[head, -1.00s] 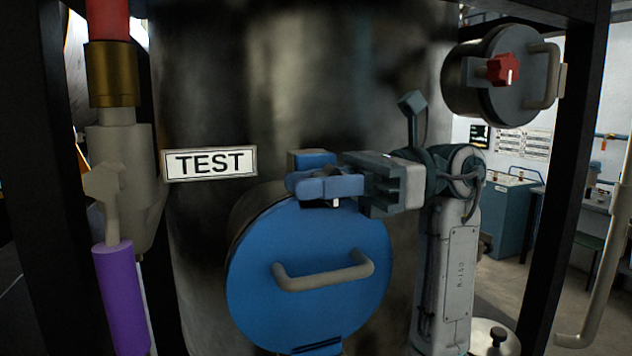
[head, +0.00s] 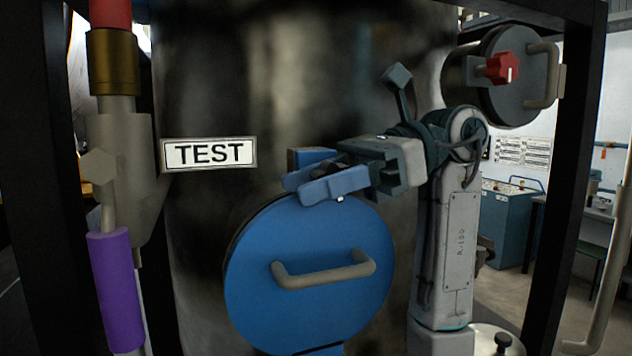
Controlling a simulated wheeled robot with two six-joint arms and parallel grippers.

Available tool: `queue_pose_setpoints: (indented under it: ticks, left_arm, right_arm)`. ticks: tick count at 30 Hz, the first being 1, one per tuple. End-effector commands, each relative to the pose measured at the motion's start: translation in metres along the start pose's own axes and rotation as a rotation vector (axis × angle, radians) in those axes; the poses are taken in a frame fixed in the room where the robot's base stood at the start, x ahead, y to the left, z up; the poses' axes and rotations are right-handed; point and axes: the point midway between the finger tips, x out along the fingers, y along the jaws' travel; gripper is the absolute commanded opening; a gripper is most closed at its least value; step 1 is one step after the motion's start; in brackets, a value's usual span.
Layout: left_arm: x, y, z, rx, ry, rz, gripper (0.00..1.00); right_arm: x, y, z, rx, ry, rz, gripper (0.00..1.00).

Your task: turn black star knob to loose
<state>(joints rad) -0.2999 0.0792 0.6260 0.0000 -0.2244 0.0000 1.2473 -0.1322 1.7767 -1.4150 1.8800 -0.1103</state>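A round blue hatch cover (head: 300,255) with a grey bar handle (head: 325,269) is on the front of the steel vessel. My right gripper (head: 315,178) reaches in from the right across the cover's upper edge. Its two blue fingers are apart, with a dark gap between them. Only a small dark bit and a white mark (head: 340,199) show just under the front finger. They may belong to the black star knob, whose body I cannot make out behind the gripper. Whether the fingers grip it I cannot tell. My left gripper is not in view.
A red star knob (head: 502,68) is on a dark round cover (head: 518,98) at upper right. A TEST plate (head: 209,153) is left of my gripper. A purple-handled valve (head: 116,290) stands at left. Black frame posts flank the vessel. A small black-knobbed lid (head: 490,336) is at lower right.

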Motion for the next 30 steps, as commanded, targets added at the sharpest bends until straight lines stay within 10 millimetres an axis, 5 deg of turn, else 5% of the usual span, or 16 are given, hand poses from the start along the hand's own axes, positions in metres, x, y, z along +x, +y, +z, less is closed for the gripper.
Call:
queue_pose_setpoints:
  ticks: [11,24,30]
  left_arm:
    - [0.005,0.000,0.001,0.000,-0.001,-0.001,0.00]
    - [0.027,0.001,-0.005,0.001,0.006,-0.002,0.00]
    - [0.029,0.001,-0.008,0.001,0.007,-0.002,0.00]
  right_arm:
    - [-0.011,-0.001,-0.002,0.001,0.002,-0.002,0.44]
    - [-0.091,-0.001,-0.002,0.002,0.001,-0.002,0.44]
    - [-0.107,0.000,-0.001,0.000,0.000,0.000,0.44]
